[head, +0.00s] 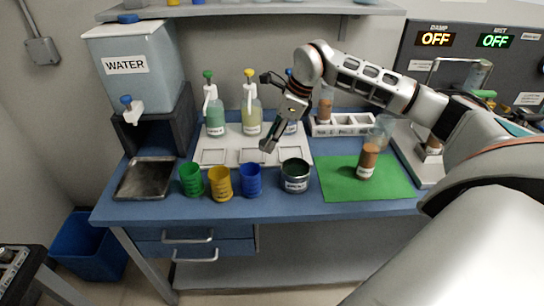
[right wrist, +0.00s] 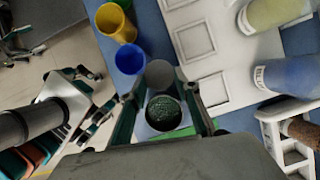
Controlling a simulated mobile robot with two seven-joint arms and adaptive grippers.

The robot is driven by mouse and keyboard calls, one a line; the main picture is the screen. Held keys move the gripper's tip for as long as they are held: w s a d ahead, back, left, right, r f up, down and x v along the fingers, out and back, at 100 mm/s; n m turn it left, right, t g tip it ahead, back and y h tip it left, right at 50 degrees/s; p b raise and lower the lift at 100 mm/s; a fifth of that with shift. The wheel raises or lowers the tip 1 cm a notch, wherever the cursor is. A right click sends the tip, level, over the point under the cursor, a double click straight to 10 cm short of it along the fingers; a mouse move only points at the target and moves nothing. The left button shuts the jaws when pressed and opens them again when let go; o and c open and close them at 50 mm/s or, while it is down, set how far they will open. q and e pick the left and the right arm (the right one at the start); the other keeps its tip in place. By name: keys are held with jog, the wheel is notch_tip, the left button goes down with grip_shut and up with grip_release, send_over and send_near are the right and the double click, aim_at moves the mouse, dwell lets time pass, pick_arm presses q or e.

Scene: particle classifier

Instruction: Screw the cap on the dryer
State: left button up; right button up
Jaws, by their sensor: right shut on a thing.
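The dark green dryer jar (head: 295,177), with a pale label, stands upright on the blue bench, right of the blue cup. Its mouth faces up and no cap sits on it in the head view. My right gripper (head: 267,112) is above the bench, behind and left of the jar. In the right wrist view its fingers (right wrist: 160,100) flank a dark-rimmed round shape with green granules. The gripper is shut on what I take to be the cap, but its outline is not clear in either view.
Green, yellow (head: 221,184) and blue (head: 251,180) cups stand left of the jar. Bottles stand behind on a white tray (head: 215,157). A brown-filled tube (head: 368,160) is on the green mat (head: 340,188). A water tank (head: 140,65) is at the left.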

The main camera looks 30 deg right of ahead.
pick_arm(q)
jog(key=shift+r, duration=0.15)
pick_arm(e)
notch_tip(320, 180, up, 7)
jog(key=shift+f, duration=0.15)
pick_arm(q)
jog(key=shift+c, duration=0.7)
